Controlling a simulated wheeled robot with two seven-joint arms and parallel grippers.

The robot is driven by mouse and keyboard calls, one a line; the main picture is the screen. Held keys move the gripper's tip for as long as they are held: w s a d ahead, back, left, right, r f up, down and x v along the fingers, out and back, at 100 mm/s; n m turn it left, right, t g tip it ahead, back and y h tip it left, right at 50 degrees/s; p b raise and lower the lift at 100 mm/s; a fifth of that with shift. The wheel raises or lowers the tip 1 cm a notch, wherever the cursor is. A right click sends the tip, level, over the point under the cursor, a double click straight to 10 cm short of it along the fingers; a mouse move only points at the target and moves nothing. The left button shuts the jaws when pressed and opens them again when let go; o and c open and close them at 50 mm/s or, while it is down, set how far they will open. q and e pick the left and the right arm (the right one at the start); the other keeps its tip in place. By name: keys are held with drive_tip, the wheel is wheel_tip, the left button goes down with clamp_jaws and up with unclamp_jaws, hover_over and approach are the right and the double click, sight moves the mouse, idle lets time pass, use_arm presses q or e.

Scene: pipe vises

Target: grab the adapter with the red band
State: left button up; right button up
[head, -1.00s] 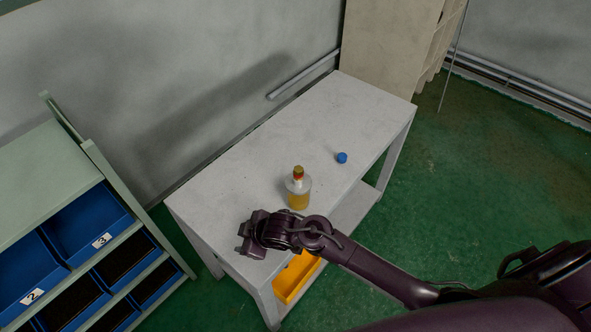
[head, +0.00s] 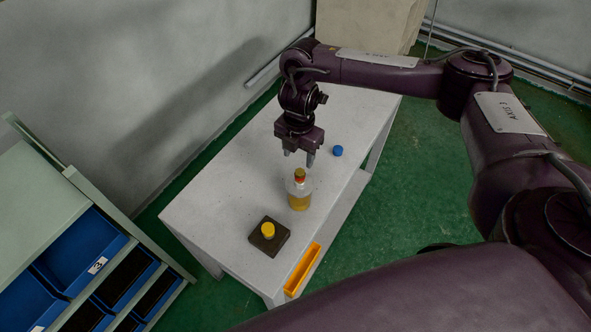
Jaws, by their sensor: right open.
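The piece with the red band (head: 299,181) stands upright near the middle of the white table. It is bottle-shaped, with a yellow lower part, a pale shoulder, a narrow red band and a brownish-yellow top. My right gripper (head: 299,158) points down just above and behind this top in the head view. Its two fingers are apart with nothing between them. Whether the fingertips are directly over the top or farther back, I cannot tell. My left gripper is not in view.
On the white table (head: 226,188), a dark square block with a yellow round top (head: 268,231) sits nearer, and a small blue piece (head: 337,151) lies to the right. A rack of blue bins (head: 78,255) stands left.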

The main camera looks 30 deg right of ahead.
sight(300, 171)
drive_tip(key=shift+s+d+f, duration=0.1)
drive_tip(key=shift+d+f, duration=0.1)
drive_tip(key=shift+f, duration=0.05)
drive_tip(key=shift+s+f+p, duration=0.15)
drive_tip(key=shift+f+p, duration=0.4)
drive_tip(key=shift+f, duration=0.3)
drive_tip(key=shift+s+a+f+p, duration=0.1)
drive_tip(key=shift+f+p, duration=0.25)
drive_tip(key=shift+f, duration=0.05)
wheel_tip(300, 171, down, 4)
drive_tip(key=shift+s+r+p, duration=0.15)
drive_tip(key=shift+p, duration=0.65)
drive_tip(key=shift+f, duration=0.4)
drive_tip(key=shift+c, duration=0.3)
drive_tip(key=c, duration=1.1)
drive_tip(key=shift+o, duration=0.2)
